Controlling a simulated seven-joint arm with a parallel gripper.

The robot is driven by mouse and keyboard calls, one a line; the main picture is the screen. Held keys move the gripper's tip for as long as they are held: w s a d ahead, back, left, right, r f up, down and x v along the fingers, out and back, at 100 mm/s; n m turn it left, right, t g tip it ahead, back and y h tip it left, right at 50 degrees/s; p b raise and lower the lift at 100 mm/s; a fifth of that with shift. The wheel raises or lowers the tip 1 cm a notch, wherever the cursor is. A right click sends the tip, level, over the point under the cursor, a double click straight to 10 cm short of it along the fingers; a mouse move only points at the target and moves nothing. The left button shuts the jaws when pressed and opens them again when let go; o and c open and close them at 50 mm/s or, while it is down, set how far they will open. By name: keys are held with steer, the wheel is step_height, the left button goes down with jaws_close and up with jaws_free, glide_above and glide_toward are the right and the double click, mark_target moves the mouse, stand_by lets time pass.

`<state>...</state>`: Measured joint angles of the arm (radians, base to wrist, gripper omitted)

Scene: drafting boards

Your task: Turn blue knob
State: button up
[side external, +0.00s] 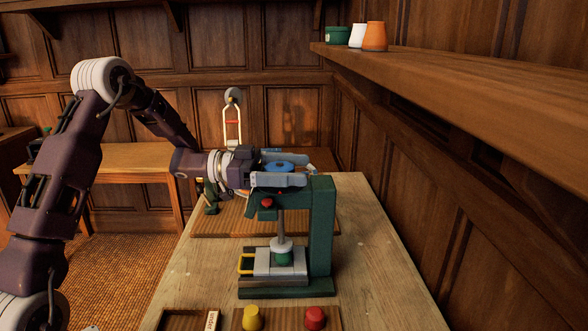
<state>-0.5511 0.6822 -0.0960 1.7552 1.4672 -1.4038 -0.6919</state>
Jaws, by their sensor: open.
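The blue knob (278,167) is at the top of a green press (322,235), above its vertical grey shaft. My gripper (303,170) reaches in level from the left at the knob's height. Its two light grey-blue fingers are open, one on the far side of the knob and one on the near side. The near finger hides the knob's lower part. I cannot tell whether either finger touches the knob.
The press stands on a wooden table (385,290), with a small red knob (266,202) on its front. A yellow knob (252,318) and a red knob (315,318) are on a board at the front. A wall shelf (470,95) juts out at the right.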

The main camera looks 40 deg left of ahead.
steer(key=c, duration=1.4)
steer(key=shift+o, duration=0.2)
steer(key=shift+s+d+m+g+h, duration=0.15)
steer(key=shift+m+g+h, duration=0.6)
steer(key=shift+g, duration=0.25)
steer(key=o, duration=1.4)
steer(key=shift+c, duration=0.2)
steer(key=v, duration=0.7)
steer(key=shift+r, duration=0.15)
